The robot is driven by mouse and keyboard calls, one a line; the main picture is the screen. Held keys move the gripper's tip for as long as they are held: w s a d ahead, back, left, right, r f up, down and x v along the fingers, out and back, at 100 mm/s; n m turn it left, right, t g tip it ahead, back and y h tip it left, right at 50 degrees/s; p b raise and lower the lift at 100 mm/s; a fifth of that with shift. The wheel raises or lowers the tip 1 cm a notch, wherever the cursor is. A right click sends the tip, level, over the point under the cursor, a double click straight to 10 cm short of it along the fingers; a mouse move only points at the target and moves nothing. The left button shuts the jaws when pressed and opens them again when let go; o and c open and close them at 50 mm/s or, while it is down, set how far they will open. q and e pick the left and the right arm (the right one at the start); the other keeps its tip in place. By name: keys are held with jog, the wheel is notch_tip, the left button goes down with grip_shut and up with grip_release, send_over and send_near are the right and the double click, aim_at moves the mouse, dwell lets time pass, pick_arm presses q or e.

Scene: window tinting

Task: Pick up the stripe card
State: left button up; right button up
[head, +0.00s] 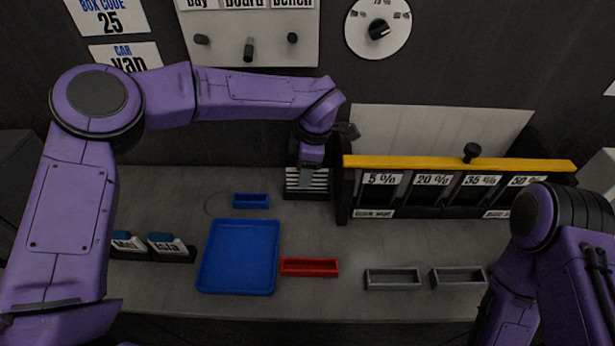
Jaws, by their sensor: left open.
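The stripe card (292,184), white with dark stripes, stands against a dark holder at the back of the bench, left of the yellow-topped rack. My left gripper (307,182) points down right at the card and covers its middle and top. It is open; whether its fingers touch the card or straddle it I cannot tell. My right arm comes in at the lower right, and its gripper is out of the picture.
The rack (460,163) with percent labels stands close on the right. A blue tray (238,257), small blue bin (251,200), red bin (310,267) and grey bins (392,279) lie in front. Blue-topped labelled blocks (167,243) sit left. Bare bench lies between the card and red bin.

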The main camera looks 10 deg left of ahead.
pick_arm(q)
grip_shut()
